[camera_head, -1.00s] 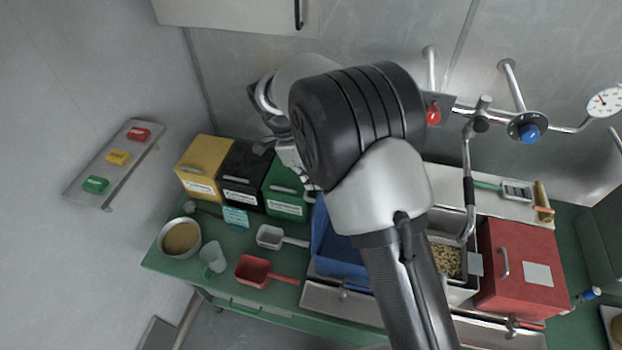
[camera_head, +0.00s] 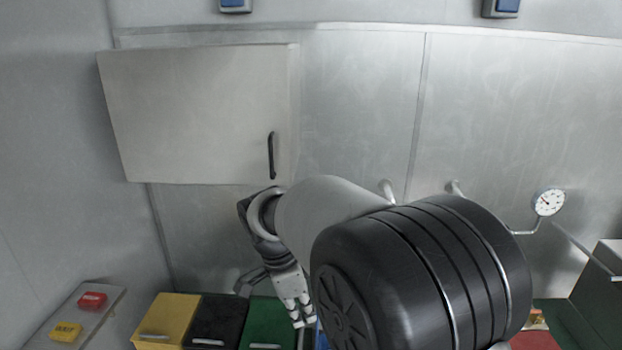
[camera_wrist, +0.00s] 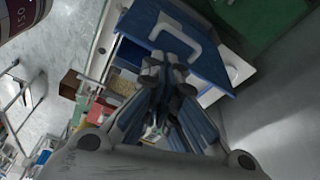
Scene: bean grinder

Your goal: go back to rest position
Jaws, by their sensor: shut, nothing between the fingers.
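My gripper (camera_head: 303,318) hangs at the lower middle of the head view, fingers pointing down, to the right of the green box. In the wrist view my gripper (camera_wrist: 170,75) is shut and empty, its fingertips together. Beyond them in that view is a blue panel with a pale handle (camera_wrist: 176,38). How far the fingertips are from that panel I cannot tell. My own arm covers much of the lower right of the head view.
A yellow box (camera_head: 168,318), a black box (camera_head: 216,322) and a green box (camera_head: 262,325) stand in a row at the bottom. A closed wall cabinet (camera_head: 195,115) hangs above. A pressure gauge (camera_head: 549,202) is on the right wall.

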